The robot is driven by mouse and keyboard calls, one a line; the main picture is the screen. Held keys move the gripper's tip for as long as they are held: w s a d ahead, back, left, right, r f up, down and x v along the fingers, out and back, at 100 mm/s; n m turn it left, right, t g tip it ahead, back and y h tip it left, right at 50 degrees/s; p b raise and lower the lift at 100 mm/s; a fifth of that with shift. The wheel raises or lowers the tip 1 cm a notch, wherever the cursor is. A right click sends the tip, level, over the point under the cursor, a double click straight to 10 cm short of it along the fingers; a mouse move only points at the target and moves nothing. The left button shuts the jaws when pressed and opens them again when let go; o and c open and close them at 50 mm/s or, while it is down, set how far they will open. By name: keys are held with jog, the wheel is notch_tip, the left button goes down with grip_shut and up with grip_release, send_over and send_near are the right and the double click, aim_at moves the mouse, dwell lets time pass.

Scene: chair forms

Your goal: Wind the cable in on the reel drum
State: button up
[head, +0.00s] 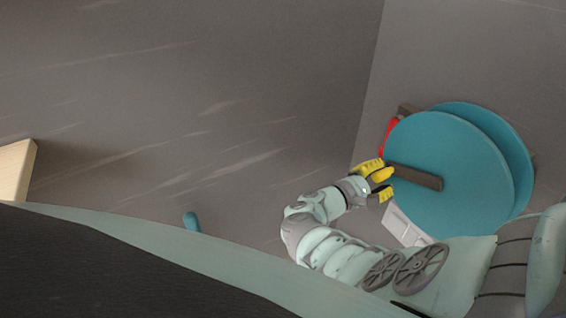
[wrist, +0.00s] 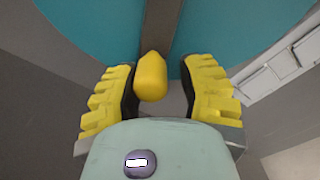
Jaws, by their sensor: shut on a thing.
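The reel drum (head: 445,155) shows at the right of the head view as two large teal discs, one behind the other. A dark brown crank bar (head: 418,178) lies across the front disc. In the wrist view, a yellow knob (wrist: 151,77) stands at the end of the crank bar (wrist: 160,28). My gripper (head: 384,179) has yellow padded fingers, one on either side of the knob, and is shut on it. The knob appears close to the left finger in the wrist view. A bit of red (head: 388,136), perhaps the cable, shows behind the drum's left edge.
A pale panel (head: 405,227) sits below the drum, and pale boxes (wrist: 285,67) show at the right of the wrist view. A light wooden block (head: 14,170) is at the far left. A small blue object (head: 191,221) lies at lower middle. Bare grey surface fills the centre.

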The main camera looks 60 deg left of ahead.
jog(key=shift+d+f, duration=0.2)
jog(key=shift+f, duration=0.25)
jog(key=d+f+b, duration=0.1)
jog(key=d+f, duration=0.2)
jog(key=shift+s, duration=0.1)
jog(key=shift+d, duration=0.2)
jog(key=shift+s+d+f, duration=0.1)
jog(key=shift+d+f, duration=0.1)
jog(key=shift+d, duration=0.6)
jog(key=shift+s+d+f, duration=0.1)
jog(key=shift+d+f, duration=0.15)
jog(key=shift+d, duration=0.5)
jog(key=shift+s+d+f, duration=0.1)
jog(key=shift+d+f, duration=0.1)
jog(key=shift+d, duration=0.6)
jog(key=shift+a, duration=0.1)
